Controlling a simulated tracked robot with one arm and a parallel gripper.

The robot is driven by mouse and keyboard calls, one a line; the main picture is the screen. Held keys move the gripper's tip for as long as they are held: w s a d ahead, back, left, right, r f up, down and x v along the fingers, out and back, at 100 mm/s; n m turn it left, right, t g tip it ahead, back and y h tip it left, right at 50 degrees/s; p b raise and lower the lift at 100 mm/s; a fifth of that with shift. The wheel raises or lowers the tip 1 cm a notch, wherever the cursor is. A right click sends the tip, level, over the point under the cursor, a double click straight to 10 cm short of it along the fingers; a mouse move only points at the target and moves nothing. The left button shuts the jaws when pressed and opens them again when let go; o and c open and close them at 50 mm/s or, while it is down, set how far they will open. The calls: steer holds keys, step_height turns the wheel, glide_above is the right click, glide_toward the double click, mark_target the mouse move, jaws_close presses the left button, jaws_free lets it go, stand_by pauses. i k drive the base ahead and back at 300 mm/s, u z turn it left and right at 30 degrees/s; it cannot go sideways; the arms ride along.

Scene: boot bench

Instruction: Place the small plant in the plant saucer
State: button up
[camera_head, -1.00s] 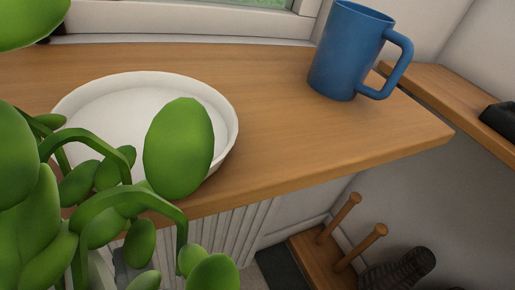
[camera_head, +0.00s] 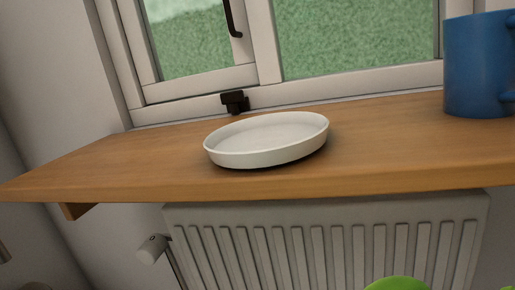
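The plant saucer (camera_head: 266,157) is a round, shallow white dish in the middle of the view. It lies on the wooden window shelf and looks empty. Of the small plant (camera_head: 398,284), only a bit of bright green leaf shows at the bottom edge, right of centre, below the shelf in the picture. The rest of the plant and its pot are out of view. My gripper is not in view, so I cannot see whether it holds the plant.
A blue mug (camera_head: 477,66) stands on the wooden shelf (camera_head: 130,165) at the right edge. A white radiator (camera_head: 320,240) with a valve (camera_head: 152,249) is below. The window (camera_head: 200,50) with a black latch is behind. The shelf left of the saucer is clear.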

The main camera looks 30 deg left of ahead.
mark_target(266, 143)
steer(key=k, duration=1)
steer(key=u, duration=0.05)
steer(key=i, duration=1.65)
steer(key=z, duration=0.65)
